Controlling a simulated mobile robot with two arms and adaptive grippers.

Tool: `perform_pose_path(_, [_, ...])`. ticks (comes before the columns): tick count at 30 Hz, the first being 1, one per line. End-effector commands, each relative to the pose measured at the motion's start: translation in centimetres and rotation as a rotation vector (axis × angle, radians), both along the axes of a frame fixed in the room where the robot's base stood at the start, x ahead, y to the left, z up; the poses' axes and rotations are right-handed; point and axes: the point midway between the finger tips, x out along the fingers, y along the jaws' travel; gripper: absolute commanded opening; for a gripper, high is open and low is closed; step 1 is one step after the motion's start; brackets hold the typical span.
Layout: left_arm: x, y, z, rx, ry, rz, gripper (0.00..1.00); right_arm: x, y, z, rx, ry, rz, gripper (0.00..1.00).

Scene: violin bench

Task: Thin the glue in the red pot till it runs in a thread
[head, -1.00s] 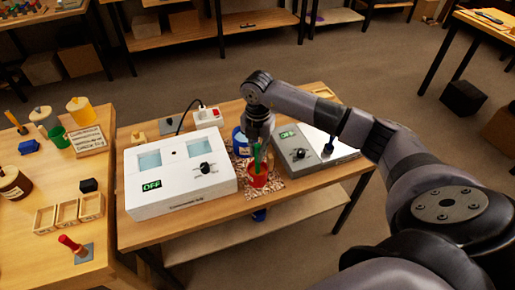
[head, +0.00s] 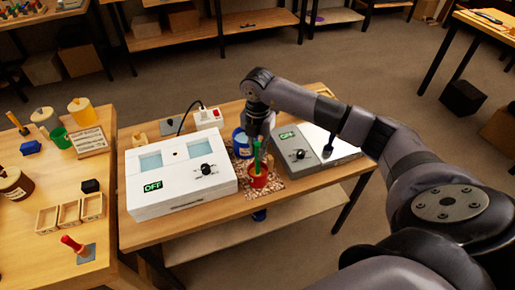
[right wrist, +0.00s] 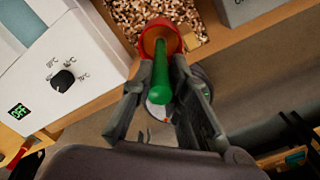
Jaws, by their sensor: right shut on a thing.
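The red pot (head: 258,180) stands on a speckled mat (head: 277,185) between two devices on the middle table. It also shows in the right wrist view (right wrist: 172,32), where its mouth is partly covered by a green rod-like handle (right wrist: 160,75). My right gripper (head: 261,137) is above the pot, shut on the green handle (head: 257,158), whose lower end is in the pot. The fingers (right wrist: 159,92) stand either side of the handle in the right wrist view. My left gripper is not in view.
A white two-window heater box (head: 180,172) reading OFF stands left, a grey device (head: 303,150), also reading OFF, right. A blue pot (head: 240,142) is close behind the red one. The left table holds jars, a green cup (head: 59,137) and wooden trays (head: 68,213).

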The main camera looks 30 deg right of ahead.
Motion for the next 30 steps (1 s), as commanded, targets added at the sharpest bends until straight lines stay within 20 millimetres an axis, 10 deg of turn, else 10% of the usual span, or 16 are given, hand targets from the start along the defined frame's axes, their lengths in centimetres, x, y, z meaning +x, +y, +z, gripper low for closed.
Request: perform_pose_path(30, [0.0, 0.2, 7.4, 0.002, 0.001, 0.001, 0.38, 0.0, 0.0, 10.7, 0.001, -0.001, -0.001, 0.00])
